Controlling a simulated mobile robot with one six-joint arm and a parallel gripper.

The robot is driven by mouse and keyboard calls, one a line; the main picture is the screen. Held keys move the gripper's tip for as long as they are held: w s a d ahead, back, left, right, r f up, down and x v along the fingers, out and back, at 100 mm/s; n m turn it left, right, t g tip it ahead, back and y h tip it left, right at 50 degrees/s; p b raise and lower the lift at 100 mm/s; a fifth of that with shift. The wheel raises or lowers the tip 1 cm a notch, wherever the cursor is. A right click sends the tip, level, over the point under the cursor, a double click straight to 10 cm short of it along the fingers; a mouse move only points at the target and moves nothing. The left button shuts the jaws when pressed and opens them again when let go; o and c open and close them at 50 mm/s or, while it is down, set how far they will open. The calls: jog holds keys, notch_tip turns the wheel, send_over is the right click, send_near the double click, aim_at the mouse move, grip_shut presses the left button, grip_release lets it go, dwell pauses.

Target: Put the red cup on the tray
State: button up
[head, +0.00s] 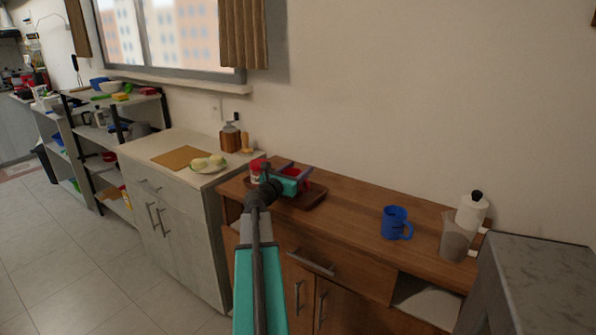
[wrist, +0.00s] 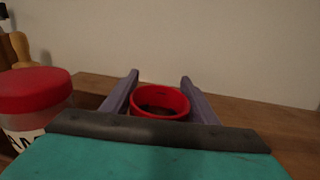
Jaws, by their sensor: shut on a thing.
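The red cup (wrist: 161,116) sits between the two purple fingers of my gripper (wrist: 160,88) in the wrist view, its round opening facing up. My gripper is shut on it. In the head view my gripper (head: 292,171) is over the left part of the wooden counter, and a little of the red cup (head: 306,184) shows beside the fingers. The brown tray (head: 314,200) lies on the counter under the gripper, partly hidden by it. The cup is over the tray; I cannot tell whether its base touches it.
A red-lidded jar (head: 257,167) stands just left of the gripper, close in the wrist view (wrist: 36,92). The counter between tray and mug is clear.

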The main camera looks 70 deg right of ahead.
dwell(0.3)
jog(key=o, duration=1.3)
jog(key=shift+f, duration=0.1)
jog(key=shift+r, duration=0.2)
jog(key=shift+w+a, duration=0.35)
jog(key=shift+a, duration=1.6)
jog(key=shift+w+a, duration=0.35)
jog(key=shift+a, duration=1.65)
jog(key=shift+w+a, duration=0.35)
jog(key=shift+a, duration=1.6)
jog(key=shift+w, duration=0.1)
